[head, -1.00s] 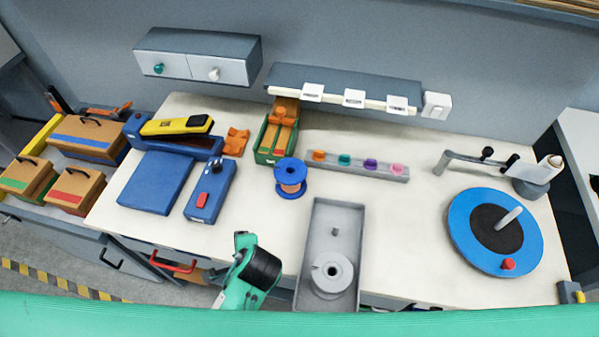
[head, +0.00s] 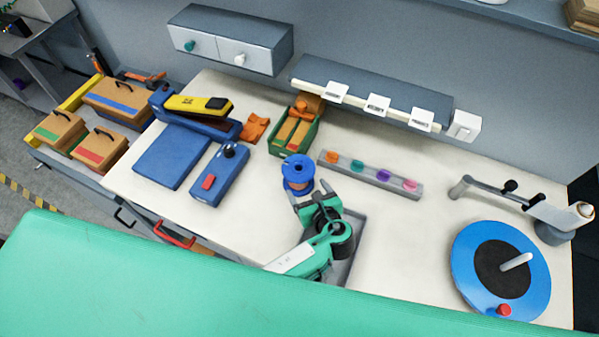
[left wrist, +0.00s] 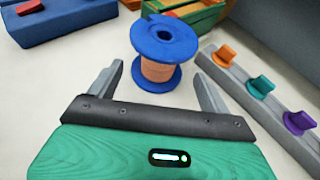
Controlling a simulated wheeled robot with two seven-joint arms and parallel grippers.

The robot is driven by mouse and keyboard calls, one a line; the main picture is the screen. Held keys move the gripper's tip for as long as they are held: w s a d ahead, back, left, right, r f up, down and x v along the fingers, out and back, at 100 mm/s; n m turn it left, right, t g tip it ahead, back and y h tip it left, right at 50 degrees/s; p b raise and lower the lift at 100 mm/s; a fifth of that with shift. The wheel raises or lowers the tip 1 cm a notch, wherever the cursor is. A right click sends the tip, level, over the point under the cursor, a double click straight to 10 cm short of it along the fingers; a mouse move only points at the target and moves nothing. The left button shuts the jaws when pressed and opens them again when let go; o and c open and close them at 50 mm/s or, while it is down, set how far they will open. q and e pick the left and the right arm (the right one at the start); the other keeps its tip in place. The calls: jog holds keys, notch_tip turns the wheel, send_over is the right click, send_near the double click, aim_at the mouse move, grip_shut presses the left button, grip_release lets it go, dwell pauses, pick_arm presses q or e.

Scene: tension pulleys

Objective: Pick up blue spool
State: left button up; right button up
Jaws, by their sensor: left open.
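The blue spool (head: 298,173), wound with copper-coloured wire, stands upright on the white worktop near the middle of the head view. In the left wrist view the spool (left wrist: 157,70) stands just beyond my fingers, between their lines. My left gripper (head: 312,203) is open and empty, close in front of the spool. Its two grey fingers (left wrist: 157,85) are spread apart in the left wrist view, and I see no contact with the spool. My right gripper is not in view.
A grey rail with coloured knobs (head: 370,174) lies right of the spool. A green bin (head: 295,135) is behind it. Blue devices (head: 215,178) stand to the left. A grey tray (head: 352,250) is partly hidden under my left arm. A blue turntable (head: 530,270) is at right.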

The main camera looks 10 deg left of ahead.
aim_at(300, 177)
pick_arm(q)
jog(key=shift+w+a+f, duration=0.25)
jog(key=shift+w+a, duration=0.05)
jog(key=shift+w, duration=0.35)
jog(key=shift+w+a+f, duration=0.15)
jog(key=shift+w, duration=0.05)
jog(key=shift+w+a, duration=0.1)
jog(key=shift+w, duration=0.05)
jog(key=shift+w+a+p, duration=0.15)
jog(key=shift+w+p, duration=0.05)
jog(key=shift+p, duration=0.25)
jog(key=p+x, duration=0.2)
jog(key=x, duration=0.2)
jog(key=shift+w+a+f, duration=0.1)
jog(key=shift+w+f, duration=0.05)
jog(key=shift+f, duration=0.1)
jog(key=shift+c, duration=0.2)
jog(key=c, duration=1.4)
jog(key=shift+c, duration=0.7)
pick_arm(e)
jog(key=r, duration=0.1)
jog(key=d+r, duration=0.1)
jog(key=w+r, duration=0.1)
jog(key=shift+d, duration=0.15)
